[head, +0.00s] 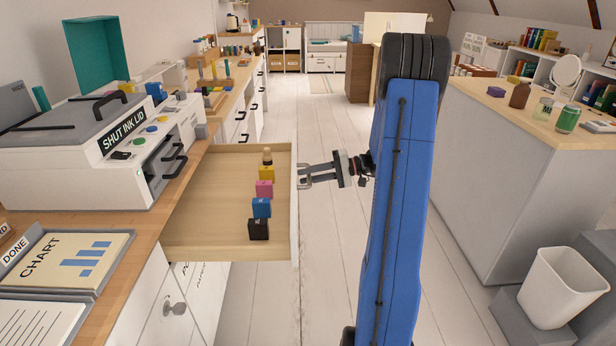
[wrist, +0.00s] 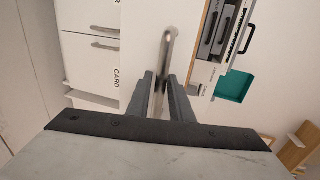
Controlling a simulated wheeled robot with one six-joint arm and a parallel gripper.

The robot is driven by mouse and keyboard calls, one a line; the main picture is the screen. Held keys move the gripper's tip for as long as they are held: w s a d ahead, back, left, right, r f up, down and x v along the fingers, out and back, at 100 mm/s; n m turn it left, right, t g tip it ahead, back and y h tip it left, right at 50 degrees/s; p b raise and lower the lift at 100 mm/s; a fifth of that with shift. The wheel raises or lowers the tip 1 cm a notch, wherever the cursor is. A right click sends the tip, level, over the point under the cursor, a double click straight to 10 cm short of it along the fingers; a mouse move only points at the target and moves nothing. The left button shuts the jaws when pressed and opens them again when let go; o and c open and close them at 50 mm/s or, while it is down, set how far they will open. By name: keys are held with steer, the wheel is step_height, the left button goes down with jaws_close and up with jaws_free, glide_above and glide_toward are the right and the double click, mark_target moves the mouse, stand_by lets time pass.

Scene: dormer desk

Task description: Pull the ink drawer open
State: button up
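The ink drawer (head: 222,236) stands pulled out from under the wooden worktop, its pale wooden inside showing. Several small ink blocks stand in a row in it: black (head: 258,229), blue (head: 261,207), pink (head: 264,189) and yellow (head: 266,173), with a small wood-topped piece (head: 267,156) behind. My gripper (head: 312,177) is at the metal handle (head: 302,169) on the drawer's white front (head: 295,215). In the wrist view, the handle bar (wrist: 166,48) runs between the two fingers (wrist: 162,97), which close on it from both sides.
A printer (head: 95,150) marked "SHUT INK LID" stands on the worktop left of the drawer. Paper trays (head: 60,265) lie in front of it. A grey-sided counter (head: 520,175) and a white bin (head: 563,287) stand at the right. The floor between (head: 322,290) is clear.

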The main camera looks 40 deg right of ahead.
steer(key=shift+d, duration=0.1)
steer(key=v, duration=1.7)
steer(key=shift+s+d+f, duration=0.1)
